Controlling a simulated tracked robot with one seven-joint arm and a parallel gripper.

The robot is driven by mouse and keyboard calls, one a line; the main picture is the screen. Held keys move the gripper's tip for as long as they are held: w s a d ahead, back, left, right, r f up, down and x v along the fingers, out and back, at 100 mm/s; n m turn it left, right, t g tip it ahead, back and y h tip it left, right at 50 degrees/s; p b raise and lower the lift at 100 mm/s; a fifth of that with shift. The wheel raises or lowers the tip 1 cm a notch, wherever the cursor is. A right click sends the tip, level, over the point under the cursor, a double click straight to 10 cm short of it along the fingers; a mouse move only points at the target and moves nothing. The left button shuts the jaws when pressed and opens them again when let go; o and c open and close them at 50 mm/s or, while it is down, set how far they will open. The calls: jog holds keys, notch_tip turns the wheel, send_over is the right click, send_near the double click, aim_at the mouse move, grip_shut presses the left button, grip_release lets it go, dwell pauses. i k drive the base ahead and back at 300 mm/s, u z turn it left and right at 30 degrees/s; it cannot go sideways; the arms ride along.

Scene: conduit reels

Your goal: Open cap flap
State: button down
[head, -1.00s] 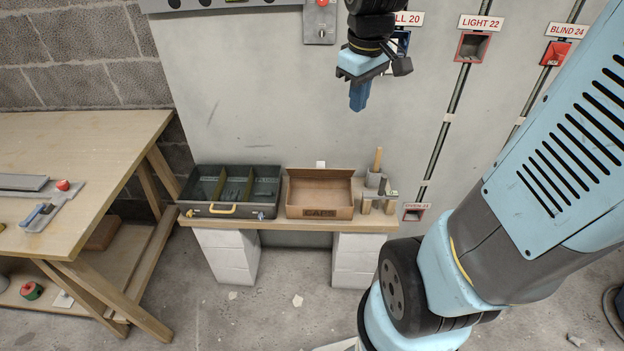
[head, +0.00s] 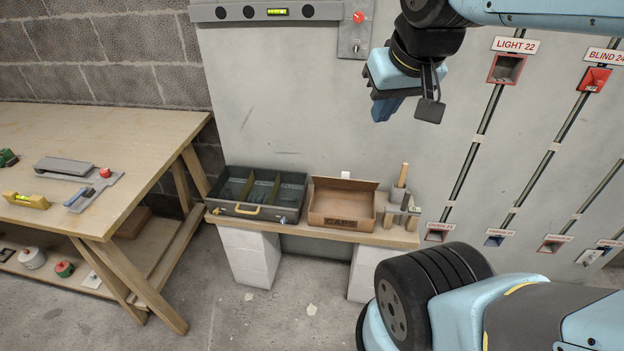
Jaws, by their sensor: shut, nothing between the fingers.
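The brown cardboard box marked CAPS (head: 343,221) stands on the low shelf against the wall panel. A brown panel, which looks like its flap (head: 346,184), stands along its back edge. The box top looks open, but its inside is too small to read clearly. My gripper (head: 385,110) hangs in front of the wall panel, high above the box and a little to its right. It points down, its blue fingers shut and empty, and touches nothing.
A dark toolbox with compartments (head: 258,205) sits left of the box. A cup with a wooden-handled tool (head: 400,192) and small blocks stand close on the right. A wooden workbench (head: 120,135) fills the left. Labelled wall boxes, including LIGHT 22 (head: 506,68), are at right.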

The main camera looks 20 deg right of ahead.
aim_at(345, 181)
jog(key=u, duration=1.1)
jog(key=k, duration=1.1)
jog(key=z, duration=1.3)
jog(key=i, duration=1)
jog(key=u, duration=0.05)
